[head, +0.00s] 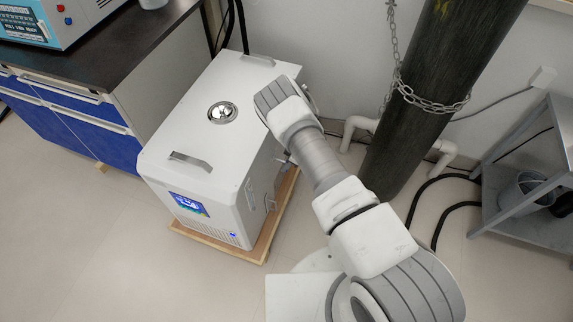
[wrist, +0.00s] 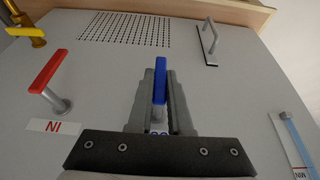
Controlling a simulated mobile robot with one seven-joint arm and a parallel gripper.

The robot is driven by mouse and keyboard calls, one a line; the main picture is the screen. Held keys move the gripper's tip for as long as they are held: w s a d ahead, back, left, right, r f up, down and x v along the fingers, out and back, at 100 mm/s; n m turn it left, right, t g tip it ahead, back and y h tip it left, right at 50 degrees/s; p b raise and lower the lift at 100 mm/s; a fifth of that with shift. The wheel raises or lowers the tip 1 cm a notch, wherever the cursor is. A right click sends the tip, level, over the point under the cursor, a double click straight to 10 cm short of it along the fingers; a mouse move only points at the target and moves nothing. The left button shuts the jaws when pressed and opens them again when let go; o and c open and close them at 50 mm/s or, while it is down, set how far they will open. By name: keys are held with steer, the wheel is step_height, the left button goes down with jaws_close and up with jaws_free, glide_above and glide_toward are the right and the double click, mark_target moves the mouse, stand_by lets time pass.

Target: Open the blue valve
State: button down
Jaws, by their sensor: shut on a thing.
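The blue valve's handle (wrist: 161,64) is a straight bar on the grey side panel in the wrist view, pointing up in the picture. My gripper (wrist: 160,84) is shut on the handle, with one dark finger on each side. The handle's far end shows beyond the fingertips. The valve's base is mostly hidden by the fingers and palm. In the head view my arm reaches over the right side of the white distiller box (head: 190,130); the blue valve and my gripper's fingers are hidden there.
A red valve handle (wrist: 48,74) and a yellow valve handle (wrist: 26,31) are to the left on the panel. A metal handle (wrist: 210,38) and a light blue tube (wrist: 294,140) are to the right. A chained dark cylinder (head: 435,90) stands near my arm.

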steer(key=shift+t, duration=0.4)
steer(key=shift+w+t+h, duration=0.1)
steer(key=shift+t+h, duration=0.3)
steer(key=shift+t, duration=0.1)
steer(key=shift+w+d+f+n+t+h+b, duration=0.1)
steer(key=shift+n+t+h+b, duration=0.2)
steer(key=shift+t, duration=0.25)
steer(key=shift+w+n+t+h+b, duration=0.1)
steer(key=shift+n+t+b, duration=0.1)
steer(key=shift+t+b, duration=0.3)
steer(key=shift+w+d+r+n+t+h+b, duration=0.15)
steer(key=shift+r+n+t+h+b, duration=0.25)
steer(key=shift+t+b, duration=1.25)
steer(key=shift+w+a+r+n+t+h+b, duration=0.15)
steer(key=shift+n+t+h+b, duration=0.5)
steer(key=shift+t, duration=1.8)
steer(key=shift+w+d+r+n+t+h+b, duration=0.25)
steer(key=shift+n+t+b, duration=0.4)
steer(key=shift+t+b, duration=1.1)
steer(key=shift+a+r+t+p, duration=0.1)
steer(key=shift+r+t+p, duration=0.05)
steer(key=shift+t+p, duration=0.2)
steer(key=c, duration=0.9)
jaws_free()
steer(key=shift+o, duration=0.3)
